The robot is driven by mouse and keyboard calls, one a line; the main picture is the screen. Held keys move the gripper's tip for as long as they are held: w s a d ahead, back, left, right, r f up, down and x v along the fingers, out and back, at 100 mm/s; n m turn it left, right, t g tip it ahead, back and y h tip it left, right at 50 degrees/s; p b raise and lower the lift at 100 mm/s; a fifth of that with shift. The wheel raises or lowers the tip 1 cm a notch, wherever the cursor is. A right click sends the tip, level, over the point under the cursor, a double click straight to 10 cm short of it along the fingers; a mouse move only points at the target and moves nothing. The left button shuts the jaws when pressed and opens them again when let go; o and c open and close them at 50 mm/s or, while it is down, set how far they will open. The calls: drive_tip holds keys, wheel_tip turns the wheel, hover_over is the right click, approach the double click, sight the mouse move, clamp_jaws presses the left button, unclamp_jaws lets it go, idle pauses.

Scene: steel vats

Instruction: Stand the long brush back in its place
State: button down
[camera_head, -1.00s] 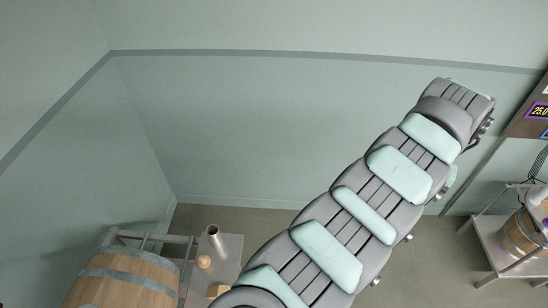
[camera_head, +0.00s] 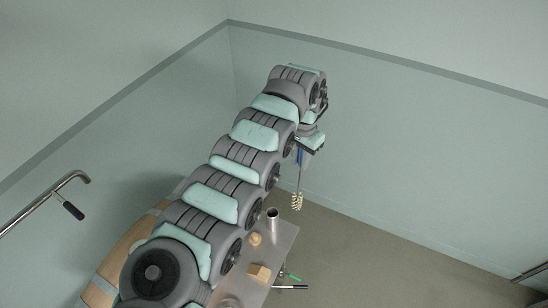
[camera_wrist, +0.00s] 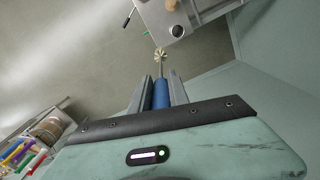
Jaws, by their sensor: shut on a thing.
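The long brush hangs from my gripper (camera_head: 303,148), with its cream bristle head (camera_head: 297,201) pointing down. In the wrist view, the brush's blue handle (camera_wrist: 160,95) sits between the two shut fingers (camera_wrist: 160,93), and its bristles (camera_wrist: 160,55) point away from the wrist. An upright open steel tube (camera_head: 272,220) stands on the steel table (camera_head: 283,238). The bristle head appears above and to the right of the tube in the head view, apart from it. Whether the tube is the brush's place cannot be told.
A wooden knob (camera_head: 255,239) and a wooden block (camera_head: 259,272) are on the table. A wooden barrel (camera_head: 127,240) is partly behind my arm. A bent pipe (camera_head: 45,203) with a black handle is at left. The wrist view shows coloured handles (camera_wrist: 20,152) at lower left. Open floor lies right of the table.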

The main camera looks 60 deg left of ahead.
drive_tip(key=s+a+f, duration=0.1)
drive_tip(key=s+a, duration=0.4)
drive_tip(key=s, duration=0.2)
drive_tip(key=shift+a+f+n, duration=0.15)
drive_tip(key=shift+a+n, duration=0.15)
drive_tip(key=shift+a, duration=0.05)
drive_tip(key=shift+s, duration=0.2)
drive_tip(key=shift+f+b, duration=0.6)
drive_tip(key=shift+f, duration=1.85)
wheel_tip(320, 180, down, 12)
drive_tip(key=b, duration=0.4)
